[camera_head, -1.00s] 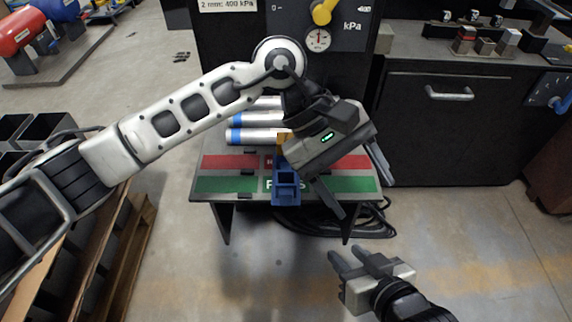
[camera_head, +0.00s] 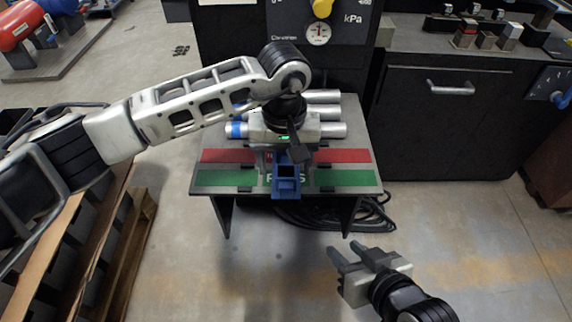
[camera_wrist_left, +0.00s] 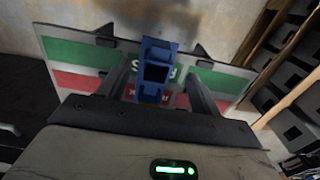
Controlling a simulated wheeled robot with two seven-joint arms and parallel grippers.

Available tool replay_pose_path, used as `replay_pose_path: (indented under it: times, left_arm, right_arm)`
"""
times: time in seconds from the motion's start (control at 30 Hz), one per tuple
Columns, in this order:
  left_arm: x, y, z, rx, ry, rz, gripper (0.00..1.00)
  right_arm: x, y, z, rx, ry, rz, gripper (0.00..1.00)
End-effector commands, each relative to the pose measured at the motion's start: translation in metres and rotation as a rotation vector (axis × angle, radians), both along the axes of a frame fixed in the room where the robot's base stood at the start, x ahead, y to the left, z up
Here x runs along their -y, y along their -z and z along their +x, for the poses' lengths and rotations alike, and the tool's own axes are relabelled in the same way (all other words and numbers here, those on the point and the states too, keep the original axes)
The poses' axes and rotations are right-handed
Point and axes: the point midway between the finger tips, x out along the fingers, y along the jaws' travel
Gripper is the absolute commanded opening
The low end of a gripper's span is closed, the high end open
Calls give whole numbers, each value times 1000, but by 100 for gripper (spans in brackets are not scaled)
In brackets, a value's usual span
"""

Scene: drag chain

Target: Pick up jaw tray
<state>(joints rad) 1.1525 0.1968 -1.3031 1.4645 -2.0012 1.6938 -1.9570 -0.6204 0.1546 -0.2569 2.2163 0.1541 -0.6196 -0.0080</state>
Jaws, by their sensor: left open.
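The blue jaw tray (camera_head: 286,188) sits at the front middle of a small stand marked with red and green bands. It also shows in the left wrist view (camera_wrist_left: 154,68). My left gripper (camera_head: 287,168) is above the stand, pointing down over the tray. Its fingers are open, one on each side of the tray in the left wrist view (camera_wrist_left: 160,82). I cannot tell whether they touch it. The gripper hides the tray's rear part in the head view. My right gripper (camera_head: 343,248) is open and empty, right of the stand's front.
Several silver cylinders (camera_head: 325,113) lie on the stand (camera_head: 352,158) behind my left gripper. A black panel with a gauge (camera_head: 318,33) rises behind them. A dark cabinet (camera_head: 450,130) stands at right, and wooden pallets (camera_head: 125,235) at left. The floor in front is clear.

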Motion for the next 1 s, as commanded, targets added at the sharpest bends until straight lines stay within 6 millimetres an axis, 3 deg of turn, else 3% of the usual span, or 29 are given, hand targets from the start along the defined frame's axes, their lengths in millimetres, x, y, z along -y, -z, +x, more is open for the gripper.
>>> replay_pose_path:
  times: [0.4,0.7,0.9,1.0]
  left_arm:
    - [3,49,-3,-2,-1,-1,64]
    - [3,53,-2,0,0,-1,64]
    - [3,53,-2,0,0,-1,12]
    - [3,52,-2,2,0,-2,12]
  right_arm:
    - [-1,10,-1,-21,-5,0,36]
    - [-3,12,-1,-26,-10,1,36]
    - [-3,11,-1,-23,-10,1,36]
    - [-3,10,0,-21,-11,1,36]
